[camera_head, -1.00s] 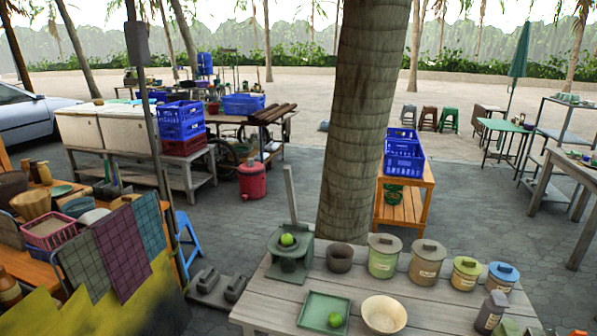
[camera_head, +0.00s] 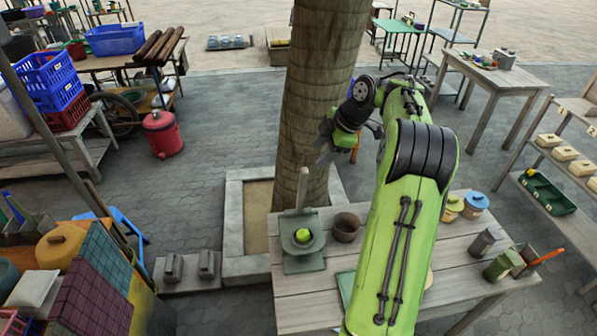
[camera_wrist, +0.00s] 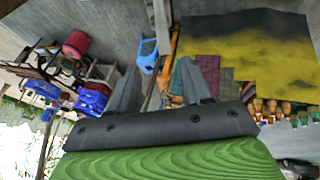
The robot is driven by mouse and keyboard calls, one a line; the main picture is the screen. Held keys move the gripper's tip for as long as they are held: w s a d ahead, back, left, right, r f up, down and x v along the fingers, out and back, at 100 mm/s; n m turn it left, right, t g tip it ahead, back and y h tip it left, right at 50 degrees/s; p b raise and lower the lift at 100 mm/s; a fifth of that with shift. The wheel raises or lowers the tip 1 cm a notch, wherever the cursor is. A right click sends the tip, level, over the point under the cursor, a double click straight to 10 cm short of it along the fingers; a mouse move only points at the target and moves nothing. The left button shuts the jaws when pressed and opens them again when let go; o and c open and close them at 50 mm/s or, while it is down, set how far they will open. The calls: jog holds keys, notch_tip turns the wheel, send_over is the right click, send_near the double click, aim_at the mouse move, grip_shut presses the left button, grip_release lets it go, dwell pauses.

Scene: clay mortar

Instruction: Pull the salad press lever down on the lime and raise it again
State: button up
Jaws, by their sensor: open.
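The grey-green salad press (camera_head: 303,261) stands on the wooden table, with its pale lever (camera_head: 302,188) upright at the back. A green lime (camera_head: 303,235) sits in the press bowl. My gripper (camera_head: 326,142) is in the air above and behind the press, in front of the tree trunk. It is apart from the lever and holds nothing. In the wrist view my gripper (camera_wrist: 165,80) shows two spread fingers with an empty gap. I cannot clearly make out the press or lime there.
A dark clay cup (camera_head: 346,227) stands right of the press. My green arm hides much of the table (camera_head: 300,312) and the green tray (camera_head: 345,288). Lidded jars (camera_head: 474,204) stand at the table's right. The thick trunk (camera_head: 315,100) rises behind the table.

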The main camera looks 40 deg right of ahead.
aim_at(308, 175)
jog(key=x, duration=0.5)
jog(key=s+x, duration=0.1)
jog(key=x, duration=0.2)
jog(key=shift+s+d+f, duration=0.1)
jog(key=shift+d+f, duration=0.15)
jog(key=shift+f, duration=0.2)
jog(key=x, duration=0.5)
jog(key=shift+w+a+r, duration=0.15)
jog(key=shift+w+a, duration=0.05)
jog(key=shift+w, duration=0.2)
jog(key=shift+d+f, duration=0.1)
jog(key=shift+f, duration=0.2)
grip_shut()
